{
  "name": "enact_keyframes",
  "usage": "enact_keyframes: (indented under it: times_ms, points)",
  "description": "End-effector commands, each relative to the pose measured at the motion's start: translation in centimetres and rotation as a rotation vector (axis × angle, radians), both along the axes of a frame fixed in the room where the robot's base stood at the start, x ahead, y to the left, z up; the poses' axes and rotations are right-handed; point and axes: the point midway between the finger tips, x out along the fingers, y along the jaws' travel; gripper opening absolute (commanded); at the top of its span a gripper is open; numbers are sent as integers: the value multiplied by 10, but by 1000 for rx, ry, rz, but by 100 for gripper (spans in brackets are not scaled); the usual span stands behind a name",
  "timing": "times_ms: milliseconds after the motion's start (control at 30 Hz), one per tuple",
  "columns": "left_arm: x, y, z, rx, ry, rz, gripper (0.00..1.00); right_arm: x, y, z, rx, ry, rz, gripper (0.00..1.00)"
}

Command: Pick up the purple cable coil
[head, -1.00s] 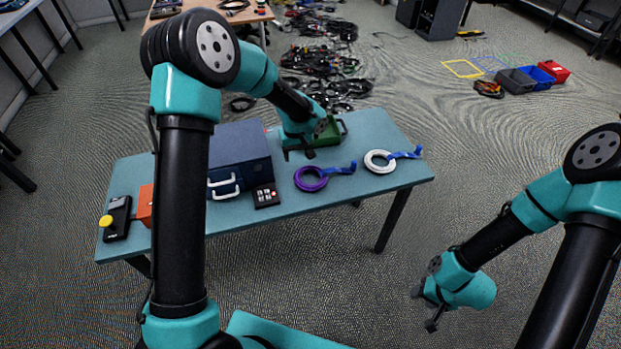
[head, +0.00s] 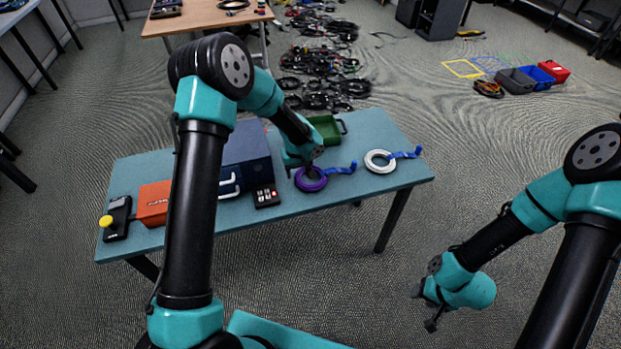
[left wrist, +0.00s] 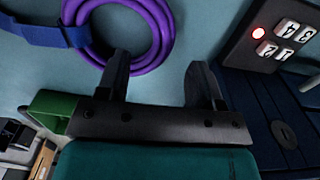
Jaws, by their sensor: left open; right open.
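The purple cable coil (head: 311,185) lies flat on the teal table, with a blue strap (head: 342,169) out to its right. In the head view my left gripper (head: 302,174) is right over the coil's left part and hides some of it. In the left wrist view the coil (left wrist: 160,40) is at the upper left. There my left gripper (left wrist: 160,78) is open, with one finger overlapping the coil's edge and the other over bare table. My right gripper (head: 431,308) is open and empty over the floor, off the table.
A white coil (head: 370,163) with a blue strap lies to the right. A dark blue box (head: 246,160) and a keypad (head: 266,196) stand left of the purple coil. A green bin (head: 328,129) is behind it. The table's front right is clear.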

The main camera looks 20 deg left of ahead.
Motion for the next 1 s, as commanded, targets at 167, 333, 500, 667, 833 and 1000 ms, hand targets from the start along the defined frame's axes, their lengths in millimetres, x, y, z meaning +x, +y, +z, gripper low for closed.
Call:
enact_keyframes:
  times_ms: [167, 333, 500, 667, 833, 1000]
  points:
    - [-1, -3, -26, 0, 4, -1, 61, 0, 0, 0, 0, 0, 0, 47]
    - [0, -3, -41, 0, 1, 1, 61, 0, 0, 0, 0, 0, 0, 47]
    - [0, -3, -43, 0, 0, 1, 61, 0, 0, 0, 0, 0, 0, 47]
    - [0, -3, -43, 0, 0, 0, 61, 0, 0, 0, 0, 0, 0, 47]
    - [0, -3, -43, 0, 0, 0, 61, 0, 0, 0, 0, 0, 0, 47]
    - [0, -3, -43, 0, 0, 0, 45, 0, 0, 0, 0, 0, 0, 47]
